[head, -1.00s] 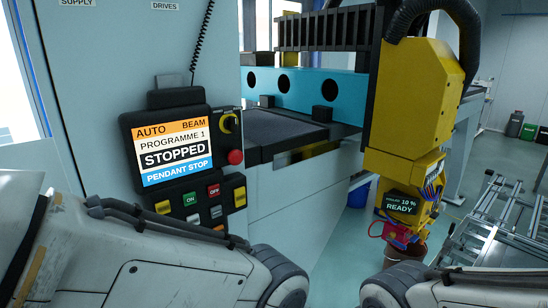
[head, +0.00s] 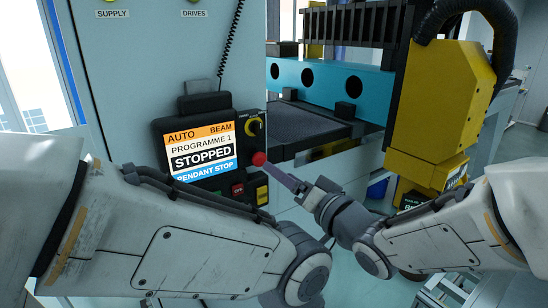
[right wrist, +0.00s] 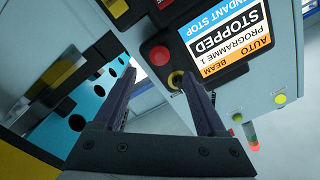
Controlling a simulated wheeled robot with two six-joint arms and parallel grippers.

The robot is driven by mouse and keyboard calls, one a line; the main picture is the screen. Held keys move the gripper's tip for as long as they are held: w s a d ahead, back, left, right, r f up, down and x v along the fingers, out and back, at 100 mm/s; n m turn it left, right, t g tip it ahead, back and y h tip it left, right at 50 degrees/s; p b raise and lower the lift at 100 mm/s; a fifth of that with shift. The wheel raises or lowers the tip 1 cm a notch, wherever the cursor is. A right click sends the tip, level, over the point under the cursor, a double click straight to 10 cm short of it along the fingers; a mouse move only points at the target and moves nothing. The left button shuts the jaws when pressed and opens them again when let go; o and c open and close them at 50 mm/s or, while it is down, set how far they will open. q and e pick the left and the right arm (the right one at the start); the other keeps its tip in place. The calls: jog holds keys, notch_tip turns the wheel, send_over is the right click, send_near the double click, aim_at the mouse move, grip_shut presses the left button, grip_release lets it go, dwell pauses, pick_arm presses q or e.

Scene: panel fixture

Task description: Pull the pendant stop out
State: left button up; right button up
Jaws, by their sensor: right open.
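The pendant (head: 160,150) hangs on the grey cabinet front. Its screen (head: 203,150) reads AUTO, BEAM, PROGRAMME 1, STOPPED, PENDANT STOP. The red stop button (head: 259,158) is at its right edge, below a yellow-ringed selector (head: 254,127). My right gripper (head: 272,169) points at the button, with its fingertips close to it. In the right wrist view the fingers (right wrist: 158,75) are open and the red button (right wrist: 160,55) shows between their tips. I cannot tell whether they touch it. My left arm crosses the lower left; its gripper is out of view.
Lower pendant buttons are partly hidden behind my left arm. A yellow machine head (head: 440,105) hangs right of my right gripper. A blue beam (head: 330,85) and dark machine bed (head: 310,128) lie behind. A coiled cable (head: 232,40) runs above the pendant.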

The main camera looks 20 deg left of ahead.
aim_at(262, 160)
jog(key=p+x, duration=0.3)
jog(key=x, duration=0.4)
jog(key=shift+r, duration=0.1)
jog(key=shift+w+a, duration=0.3)
jog(key=shift+a, duration=0.05)
